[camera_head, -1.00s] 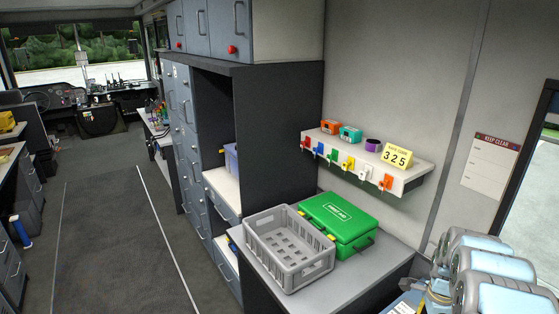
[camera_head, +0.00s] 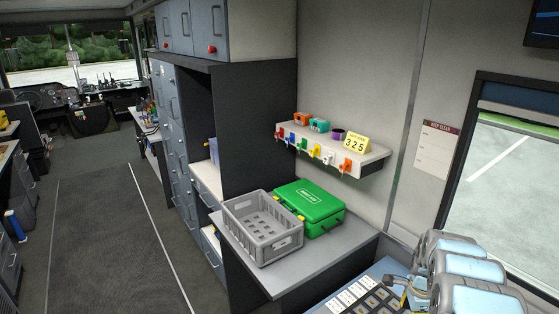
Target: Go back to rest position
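My arm (camera_head: 462,272) shows at the lower right, its blue-grey links folded close together above a console with dark keys. A small part of its end with yellow and grey pieces (camera_head: 398,282) shows at the left of the links. I cannot make out the fingertips, so whether my gripper is open or shut does not show. No object is visibly held. The arm is apart from the grey crate and the green case.
An empty grey crate (camera_head: 284,246) and a green first-aid case (camera_head: 312,203) stand on the grey counter (camera_head: 240,236). The keyed console (camera_head: 333,303) lies below my arm. The aisle floor (camera_head: 105,240) is clear.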

